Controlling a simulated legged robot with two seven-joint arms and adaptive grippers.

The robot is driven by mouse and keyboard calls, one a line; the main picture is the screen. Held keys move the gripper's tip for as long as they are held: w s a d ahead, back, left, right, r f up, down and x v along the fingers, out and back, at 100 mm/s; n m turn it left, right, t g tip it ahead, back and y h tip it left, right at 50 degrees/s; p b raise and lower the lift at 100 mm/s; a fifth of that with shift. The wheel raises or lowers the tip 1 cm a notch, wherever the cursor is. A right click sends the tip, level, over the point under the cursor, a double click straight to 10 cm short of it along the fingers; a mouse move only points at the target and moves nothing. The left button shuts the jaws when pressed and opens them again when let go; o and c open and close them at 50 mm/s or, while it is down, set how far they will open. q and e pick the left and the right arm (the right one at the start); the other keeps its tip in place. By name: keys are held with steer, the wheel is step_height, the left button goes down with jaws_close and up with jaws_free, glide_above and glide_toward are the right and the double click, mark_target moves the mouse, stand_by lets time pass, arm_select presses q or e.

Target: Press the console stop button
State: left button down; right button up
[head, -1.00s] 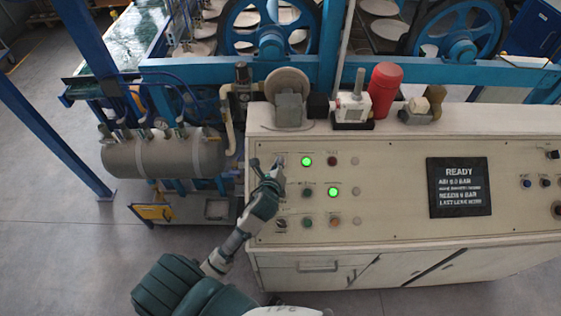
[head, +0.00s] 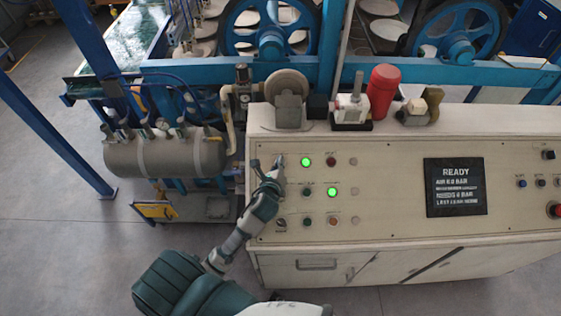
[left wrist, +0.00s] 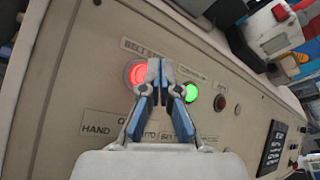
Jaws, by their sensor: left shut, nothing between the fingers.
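The console (head: 400,150) has a sloped cream panel with several buttons and lamps. My left gripper (head: 279,162) is at the panel's upper left, shut and empty. In the left wrist view the shut fingertips (left wrist: 160,65) overlap the right side of a red-lit round button (left wrist: 134,72) under a label starting "BELT ST". I cannot tell whether they touch it. The head view hides this button behind the gripper. A green-lit button (head: 305,161) and a dark red one (head: 331,161) sit to its right. A larger red button (head: 555,210) is at the right edge. My right gripper is out of view.
A dark screen (head: 455,187) reads READY. A red cylinder (head: 383,88) and several devices stand on the console's top ledge. A grey tank (head: 165,155) and blue frame are to the left and behind. Bare floor lies at the left.

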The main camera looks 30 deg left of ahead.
arm_select(q)
steer(key=p, duration=0.1)
steer(key=r, duration=0.1)
steer(key=s+r+p, duration=0.1)
steer(key=shift+d+r+p, duration=0.15)
steer(key=shift+d+p, duration=0.1)
steer(key=shift+p, duration=0.05)
steer(key=shift+s+d+r+p, duration=0.2)
steer(key=shift+s+r, duration=0.1)
steer(key=shift+r, duration=0.2)
steer(key=shift+s+d+r+p, duration=0.1)
steer(key=shift+s+d+r, duration=0.15)
steer(key=shift+r, duration=0.25)
